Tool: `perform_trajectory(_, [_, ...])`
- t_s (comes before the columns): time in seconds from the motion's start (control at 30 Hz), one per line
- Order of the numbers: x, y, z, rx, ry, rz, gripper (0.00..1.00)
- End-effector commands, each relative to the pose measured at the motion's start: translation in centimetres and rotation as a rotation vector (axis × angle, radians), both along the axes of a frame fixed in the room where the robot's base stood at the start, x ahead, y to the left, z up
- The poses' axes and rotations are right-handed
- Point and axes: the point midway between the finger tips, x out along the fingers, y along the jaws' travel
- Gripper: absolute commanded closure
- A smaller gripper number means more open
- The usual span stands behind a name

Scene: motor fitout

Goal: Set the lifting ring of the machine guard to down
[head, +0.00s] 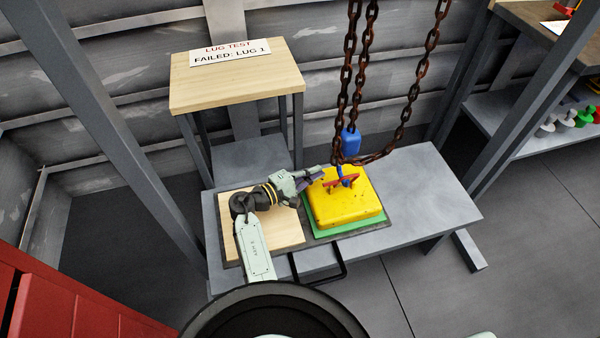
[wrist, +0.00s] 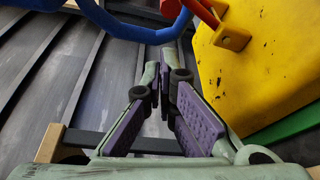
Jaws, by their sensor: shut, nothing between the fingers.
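The yellow machine guard (head: 350,209) sits on a green pad on the grey bench, and its yellow side fills the right of the wrist view (wrist: 262,75). Its red lifting ring (head: 345,183) is on top. In the wrist view the red ring (wrist: 205,12) rises from a yellow lug and is cut off by the frame's top; its exact tilt is unclear. A blue hook (head: 351,141) hangs from the chain at the ring, and its blue curve crosses the wrist view (wrist: 128,32). My gripper (head: 318,173) is shut and empty, left of the ring and apart from it.
Rusty chains (head: 365,80) hang over the guard. A green pad (head: 348,229) lies under it, with a wooden board (head: 285,232) to the left. A wooden stand (head: 240,85) bears a sign reading "LUG TEST FAILED: LUG 1". The bench's right end (head: 435,200) is clear.

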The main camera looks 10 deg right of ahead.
Motion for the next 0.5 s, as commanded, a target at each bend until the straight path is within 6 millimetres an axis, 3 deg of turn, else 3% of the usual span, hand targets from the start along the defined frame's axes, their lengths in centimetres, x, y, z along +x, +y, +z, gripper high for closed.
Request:
perform_trajectory(0.2, [-2.6,0.2,0.8,0.000,0.003,0.004,1.00])
perform_trajectory(0.5, [-3.0,0.2,0.7,0.001,0.001,0.004,1.00])
